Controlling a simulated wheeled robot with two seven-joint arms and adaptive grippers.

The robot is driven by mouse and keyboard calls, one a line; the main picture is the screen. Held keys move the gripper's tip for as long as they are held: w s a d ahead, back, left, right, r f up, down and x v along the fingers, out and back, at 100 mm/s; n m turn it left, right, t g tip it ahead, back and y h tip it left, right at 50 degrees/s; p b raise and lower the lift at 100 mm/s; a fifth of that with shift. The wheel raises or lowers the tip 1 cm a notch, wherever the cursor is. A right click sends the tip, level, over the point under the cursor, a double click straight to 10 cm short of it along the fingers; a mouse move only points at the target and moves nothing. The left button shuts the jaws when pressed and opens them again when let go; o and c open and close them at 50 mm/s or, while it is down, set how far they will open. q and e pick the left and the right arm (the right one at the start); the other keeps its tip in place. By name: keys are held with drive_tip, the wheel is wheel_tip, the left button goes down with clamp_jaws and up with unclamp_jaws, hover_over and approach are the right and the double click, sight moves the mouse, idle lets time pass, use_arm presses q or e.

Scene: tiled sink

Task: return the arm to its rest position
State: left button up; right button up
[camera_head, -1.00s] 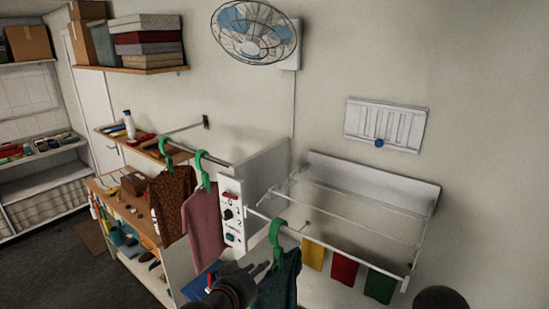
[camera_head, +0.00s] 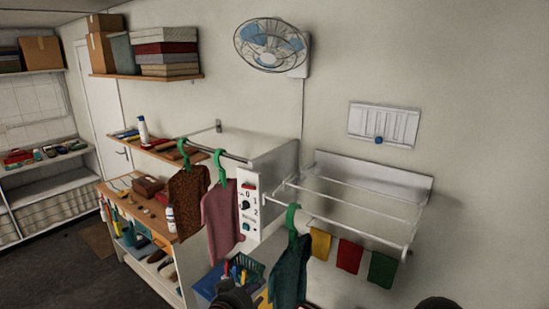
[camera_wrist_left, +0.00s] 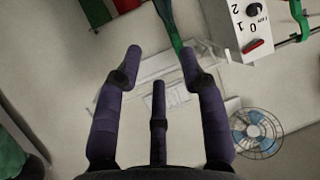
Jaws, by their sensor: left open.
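My left gripper (camera_head: 236,296) shows as a dark shape at the bottom of the head view, just left of a dark teal garment (camera_head: 289,272). The garment hangs from a green hanger (camera_head: 292,219) on the front rail of the wall rack. In the left wrist view my left gripper (camera_wrist_left: 160,62) has its purple fingers spread and nothing between them. A teal-green strip (camera_wrist_left: 172,30) passes close to the right finger's tip; I cannot tell whether they touch.
A brown garment (camera_head: 189,203) and a pink garment (camera_head: 220,222) hang beside a white control box (camera_head: 249,210). Yellow, red and green cloths (camera_head: 349,256) hang on the rack's front rail. A blue-green basket (camera_head: 243,266) stands below. The wall fan (camera_head: 271,45) is higher up.

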use_arm(q)
drive_tip(key=s+a+f+n+g+y+b, duration=0.15)
drive_tip(key=f+b, duration=0.25)
drive_tip(key=f, duration=0.9)
drive_tip(key=s+a+f+n+g+b, duration=0.1)
drive_tip(key=s+f+g+b, duration=0.15)
drive_tip(key=f, duration=0.95)
drive_tip(key=s+a+f+n+g+b, duration=0.15)
drive_tip(key=f+b, duration=0.25)
drive_tip(key=f, duration=0.9)
drive_tip(key=s+f+n+g+b, duration=0.1)
drive_tip(key=s+f+b, duration=0.3)
drive_tip(key=s+f, duration=0.5)
drive_tip(key=s+f+n+g+b, duration=0.2)
drive_tip(key=s+f, duration=0.6)
drive_tip(key=f, duration=0.8)
drive_tip(key=g+b, duration=0.2)
drive_tip(key=b, duration=0.1)
drive_tip(key=shift+s+a+f+g, duration=0.25)
drive_tip(key=shift+s+f+g, duration=0.1)
